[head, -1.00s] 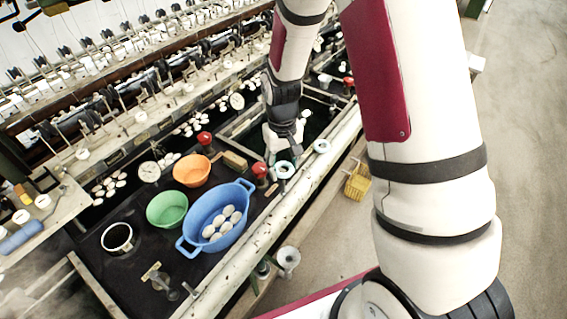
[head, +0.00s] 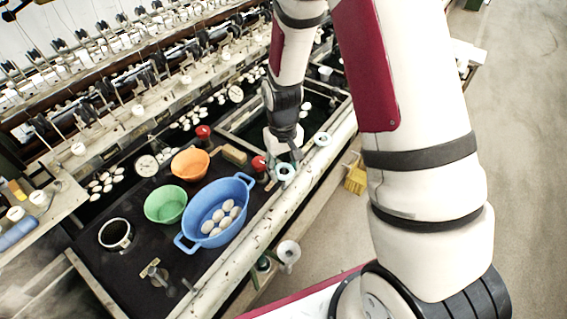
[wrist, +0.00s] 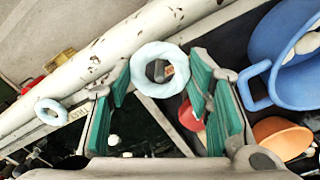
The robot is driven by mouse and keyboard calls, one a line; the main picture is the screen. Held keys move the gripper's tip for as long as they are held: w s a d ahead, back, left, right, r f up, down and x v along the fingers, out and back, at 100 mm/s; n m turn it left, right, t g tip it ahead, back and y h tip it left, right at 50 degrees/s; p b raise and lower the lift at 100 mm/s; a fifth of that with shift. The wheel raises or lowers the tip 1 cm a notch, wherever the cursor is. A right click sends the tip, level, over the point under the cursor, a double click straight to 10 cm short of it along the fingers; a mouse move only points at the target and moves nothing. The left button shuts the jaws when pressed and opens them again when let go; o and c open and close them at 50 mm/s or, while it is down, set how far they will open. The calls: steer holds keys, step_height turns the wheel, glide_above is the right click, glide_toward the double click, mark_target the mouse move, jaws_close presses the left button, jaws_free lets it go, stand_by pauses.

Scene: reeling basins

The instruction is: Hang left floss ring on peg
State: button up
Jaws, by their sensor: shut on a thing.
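My gripper (wrist: 160,82) is shut on a pale blue ring (wrist: 160,68), one green-padded finger at each side of it. In the head view the same ring (head: 285,172) shows at the fingertips of my gripper (head: 291,157), over the basin's near rail. I cannot tell how high it is above the rail. A second pale ring (head: 322,139) lies farther along the rail; it is at the left in the wrist view (wrist: 50,112). Through the held ring I see a dark grey part with an orange patch. I cannot make out a peg for certain.
Left of my gripper are a red knob (head: 259,163), a blue oval basin (head: 246,209) with white cocoons, a green bowl (head: 166,204) and an orange bowl (head: 190,162). A yellow basket (head: 355,178) is below the rail.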

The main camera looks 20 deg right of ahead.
steer(key=shift+f, duration=0.4)
steer(key=o, duration=0.8)
steer(key=shift+o, duration=0.2)
steer(key=shift+r, duration=0.15)
step_height(320, 180, up, 12)
steer(key=shift+a, duration=0.1)
steer(key=s+r+t, duration=0.2)
steer(key=s+r, duration=0.4)
steer(key=r, duration=0.7)
steer(key=s+r+t, duration=0.3)
steer(key=s+r, duration=0.5)
steer(key=s, duration=0.5)
steer(key=shift+r+m+t, duration=0.25)
steer(key=shift+m+t, duration=0.05)
steer(key=shift+m, duration=0.1)
